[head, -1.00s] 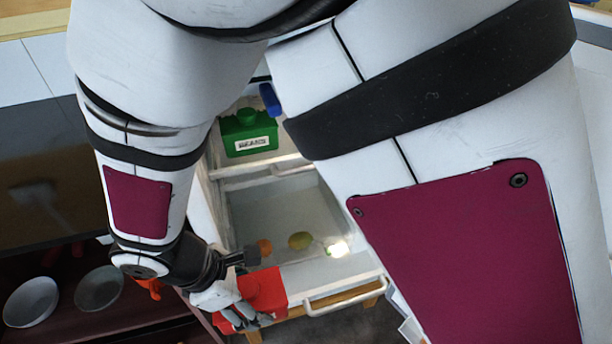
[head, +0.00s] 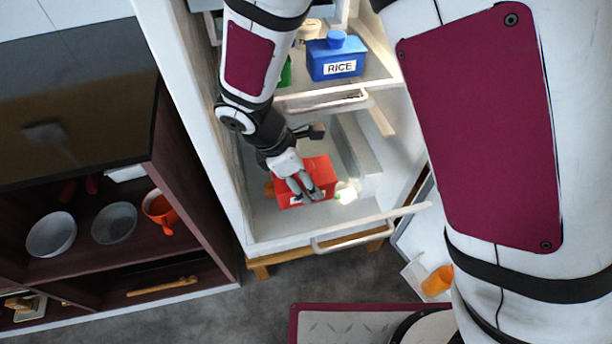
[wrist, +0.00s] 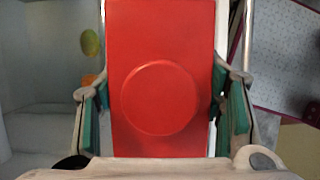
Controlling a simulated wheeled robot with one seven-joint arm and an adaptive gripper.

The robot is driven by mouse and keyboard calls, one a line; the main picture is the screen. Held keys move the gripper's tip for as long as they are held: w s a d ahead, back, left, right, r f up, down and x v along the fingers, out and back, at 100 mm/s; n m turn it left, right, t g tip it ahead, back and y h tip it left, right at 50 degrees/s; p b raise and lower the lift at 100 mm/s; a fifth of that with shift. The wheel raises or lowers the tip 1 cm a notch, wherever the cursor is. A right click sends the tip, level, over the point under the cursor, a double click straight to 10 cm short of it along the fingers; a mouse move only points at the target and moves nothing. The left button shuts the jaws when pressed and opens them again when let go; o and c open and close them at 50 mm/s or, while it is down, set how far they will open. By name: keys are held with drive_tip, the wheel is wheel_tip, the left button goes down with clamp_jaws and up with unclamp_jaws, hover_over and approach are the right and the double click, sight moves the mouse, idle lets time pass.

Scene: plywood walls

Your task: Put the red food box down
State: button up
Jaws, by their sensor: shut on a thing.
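The red food box (head: 318,172) is in my gripper (head: 306,190), over the pulled-out white drawer (head: 270,226) of the fridge in the head view. In the wrist view the red box (wrist: 160,50) fills the middle, its round lid facing the camera, with the fingers of my gripper (wrist: 162,110) on its left and right sides. The gripper is shut on the box. I cannot tell whether the box touches the drawer floor.
A blue box marked RICE (head: 334,58) and a partly hidden green box (head: 286,72) stand on the shelf behind. The drawer's front handle (head: 345,240) is at the near side. A dark cabinet with bowls (head: 52,234) is on the left. An orange cup (head: 437,281) is at the right.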

drive_tip(key=shift+w+d+f+b, duration=0.15)
drive_tip(key=shift+f+b, duration=0.25)
drive_tip(key=shift+f, duration=1.4)
drive_tip(key=o, duration=1.4)
drive_tip(key=shift+f, duration=0.15)
drive_tip(key=p+v, duration=0.2)
drive_tip(key=v, duration=1)
